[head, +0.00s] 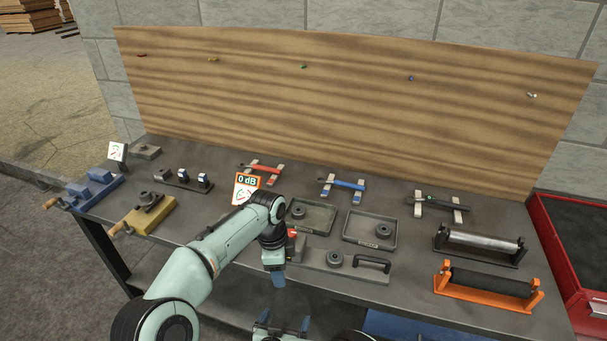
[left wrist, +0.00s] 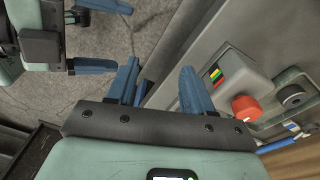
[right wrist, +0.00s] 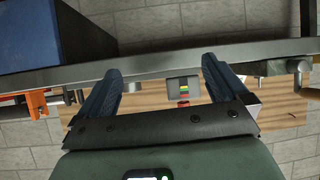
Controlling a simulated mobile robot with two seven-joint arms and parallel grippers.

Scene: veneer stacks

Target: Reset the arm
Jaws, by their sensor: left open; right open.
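My left arm reaches over the front of the grey workbench (head: 400,283) in the head view. My left gripper (head: 276,280) points down near the bench's front edge; in the left wrist view its blue fingers (left wrist: 160,85) are apart with nothing between them. My right gripper (head: 284,322) is low at the bottom edge of the head view, in front of the bench. In the right wrist view its fingers (right wrist: 160,88) are spread and empty, facing the bench edge. The right gripper also shows at the upper left of the left wrist view (left wrist: 92,38).
A control box (left wrist: 225,82) with a red knob and coloured stripes sits close to my left gripper. Trays (head: 375,230), a black-handled plate (head: 345,268), an orange roller stand (head: 487,286) and clamps (head: 150,212) stand on the bench. A red cabinet (head: 575,265) is at right.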

